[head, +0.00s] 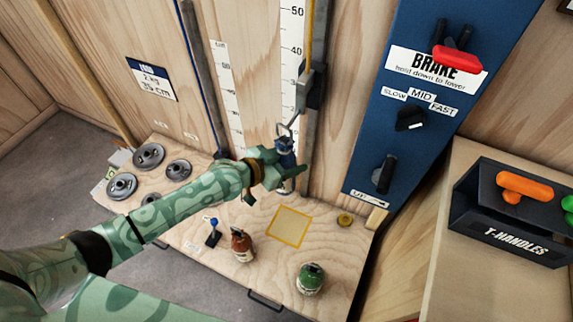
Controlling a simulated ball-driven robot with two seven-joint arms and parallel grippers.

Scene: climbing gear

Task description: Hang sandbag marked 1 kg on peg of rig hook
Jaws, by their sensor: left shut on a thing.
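My left gripper (272,168) is shut on a small dark blue sandbag (287,147) with a loop at its top. It is at the foot of the rig, just below the grey metal rig hook (303,95). The loop is close to the hook's lower end; I cannot tell whether it is around the peg or only beside it. The bag's mark cannot be read, and the fingers partly hide it. A red-brown bag (241,246) and a green bag (310,279) stand on the wooden bench. My right gripper is not in view.
The bench (343,262) has a yellow-outlined square (289,227), a brass knob (345,219), a blue-topped stand (213,233) and several grey discs (149,156). A blue brake panel (365,165) and a black T-handle box (500,232) are to the right.

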